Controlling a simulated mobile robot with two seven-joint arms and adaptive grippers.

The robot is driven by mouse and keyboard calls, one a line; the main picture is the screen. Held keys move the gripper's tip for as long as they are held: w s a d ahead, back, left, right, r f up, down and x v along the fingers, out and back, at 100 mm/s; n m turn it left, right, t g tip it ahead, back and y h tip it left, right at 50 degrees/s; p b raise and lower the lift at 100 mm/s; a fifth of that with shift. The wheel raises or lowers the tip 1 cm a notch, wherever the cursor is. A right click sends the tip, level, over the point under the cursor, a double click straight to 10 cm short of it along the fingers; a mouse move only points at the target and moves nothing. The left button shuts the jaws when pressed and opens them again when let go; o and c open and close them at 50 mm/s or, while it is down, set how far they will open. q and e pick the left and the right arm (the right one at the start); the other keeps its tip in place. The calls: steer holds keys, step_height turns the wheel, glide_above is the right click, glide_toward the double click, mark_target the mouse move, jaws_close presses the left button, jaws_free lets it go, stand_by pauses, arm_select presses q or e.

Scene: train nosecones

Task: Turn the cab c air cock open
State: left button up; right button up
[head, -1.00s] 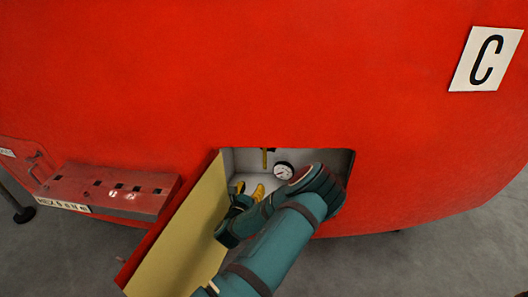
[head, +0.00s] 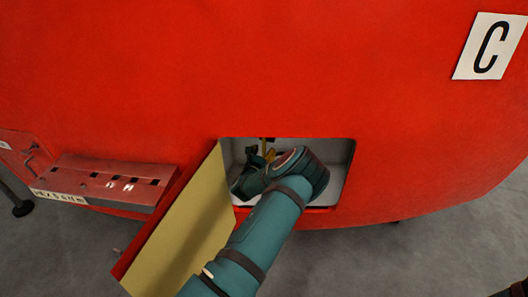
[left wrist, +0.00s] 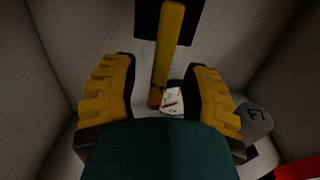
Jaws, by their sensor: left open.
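The air cock's yellow handle (left wrist: 168,50) hangs down from a dark plate in the left wrist view. In the head view a little of yellow (head: 263,147) shows at the top of the open compartment. My left gripper (left wrist: 157,72) is open, one yellow-padded finger on each side of the handle's lower part, with gaps visible on both sides. In the head view my left gripper (head: 261,156) is inside the compartment and mostly hidden by my wrist. A white tag with red marks (left wrist: 172,102) is by the handle's lower end.
The compartment (head: 343,178) is cut into the red nosecone, its yellow-faced door (head: 185,235) hanging open at lower left. Pale walls stand close around my gripper. A grey round part (left wrist: 257,117) lies right of it. A "C" sign (head: 488,46) is at upper right.

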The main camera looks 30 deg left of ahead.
arm_select(q)
steer(key=shift+w+a, duration=0.15)
steer(key=shift+w, duration=0.4)
jaws_close()
